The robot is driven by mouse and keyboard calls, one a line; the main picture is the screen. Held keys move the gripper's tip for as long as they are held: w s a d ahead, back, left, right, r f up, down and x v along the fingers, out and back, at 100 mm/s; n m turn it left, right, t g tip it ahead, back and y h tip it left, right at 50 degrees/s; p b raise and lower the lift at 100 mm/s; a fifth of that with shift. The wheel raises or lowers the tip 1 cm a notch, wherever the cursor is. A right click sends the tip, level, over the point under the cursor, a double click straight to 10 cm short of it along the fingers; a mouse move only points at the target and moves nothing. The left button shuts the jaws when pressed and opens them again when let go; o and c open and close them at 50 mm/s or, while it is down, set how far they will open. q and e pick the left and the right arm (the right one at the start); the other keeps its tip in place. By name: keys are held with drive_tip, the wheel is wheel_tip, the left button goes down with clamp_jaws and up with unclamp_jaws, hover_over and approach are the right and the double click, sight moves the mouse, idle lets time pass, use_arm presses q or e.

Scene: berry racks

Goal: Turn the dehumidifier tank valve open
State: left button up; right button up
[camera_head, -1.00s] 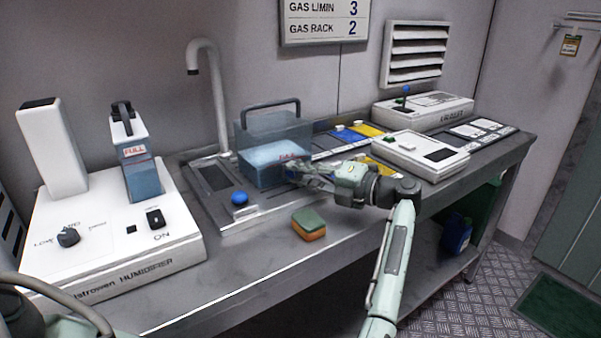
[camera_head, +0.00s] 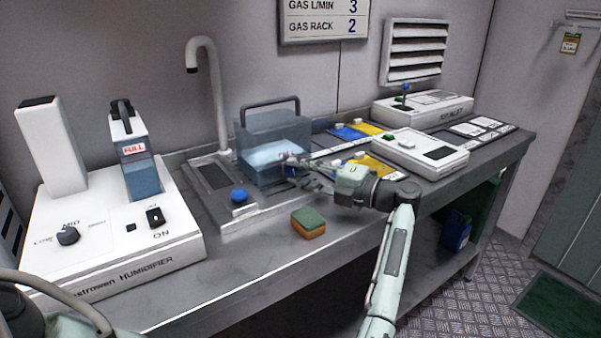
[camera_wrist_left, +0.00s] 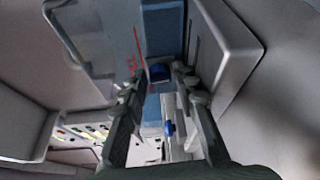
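The dehumidifier tank (camera_head: 262,128) is a clear box with a dark handle and bluish water in it, standing on the bench in the head view. Its side with red lettering (camera_wrist_left: 137,45) shows in the left wrist view. A small blue valve-like knob (camera_wrist_left: 158,73) sits by the tank's face, between my left fingertips. My left gripper (camera_head: 303,172) is at the tank's front right side, with its fingers spread; it also shows in the left wrist view (camera_wrist_left: 157,75). I cannot tell whether the fingers touch the knob. My right gripper is not in view.
A sink tray (camera_head: 211,199) with a tap (camera_head: 215,95) and a blue knob (camera_head: 239,196) is left of the tank. A sponge (camera_head: 309,222) lies in front. The humidifier (camera_head: 115,240) stands left. A white device (camera_head: 420,152) and blue and yellow panels are right.

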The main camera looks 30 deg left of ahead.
use_arm(q)
drive_tip(key=shift+o, duration=0.8)
drive_tip(key=shift+f, duration=0.1)
drive_tip(key=shift+d, duration=0.3)
drive_tip(key=d, duration=0.7)
drive_tip(key=shift+d+r, duration=0.2)
drive_tip(key=shift+r, duration=0.2)
drive_tip(key=shift+d, duration=0.1)
